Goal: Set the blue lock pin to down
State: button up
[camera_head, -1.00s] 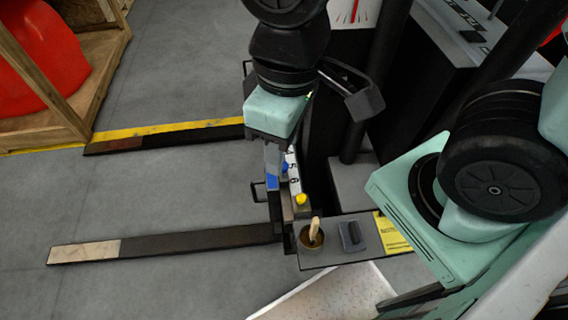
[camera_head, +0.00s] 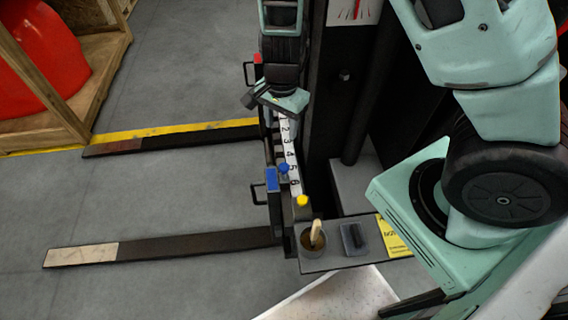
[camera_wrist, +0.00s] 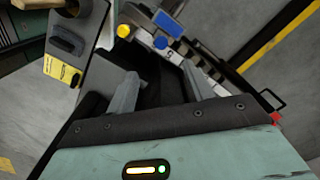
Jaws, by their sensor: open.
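Two blue parts sit side by side on the fork carriage: a round blue knob (camera_head: 284,168) by the number scale and a blue block (camera_head: 272,180) left of it. The frames do not make clear which is the lock pin, or whether it is up or down. In the wrist view the knob (camera_wrist: 161,42) and block (camera_wrist: 168,22) lie beyond the fingertips. My gripper (camera_wrist: 160,82) is open, its two grey fingers apart with nothing between them.
A yellow knob (camera_head: 302,202) sits nearer, beside a cup (camera_head: 311,238) with a wooden handle. A red part (camera_head: 257,58) is at the carriage's far end. The black mast (camera_head: 335,100) stands close right. Two forks reach left over open floor.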

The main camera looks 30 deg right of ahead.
aim_at(284, 166)
jog(key=shift+m, duration=0.4)
jog(key=f+b, duration=0.2)
jog(key=f, duration=0.4)
jog(key=f+b, duration=0.2)
jog(key=f, duration=0.4)
jog(key=d+f+b, duration=0.1)
jog(key=f+b, duration=0.1)
jog(key=f, duration=0.4)
jog(key=shift+w+f+b, duration=0.1)
jog(key=shift+w+b, duration=0.2)
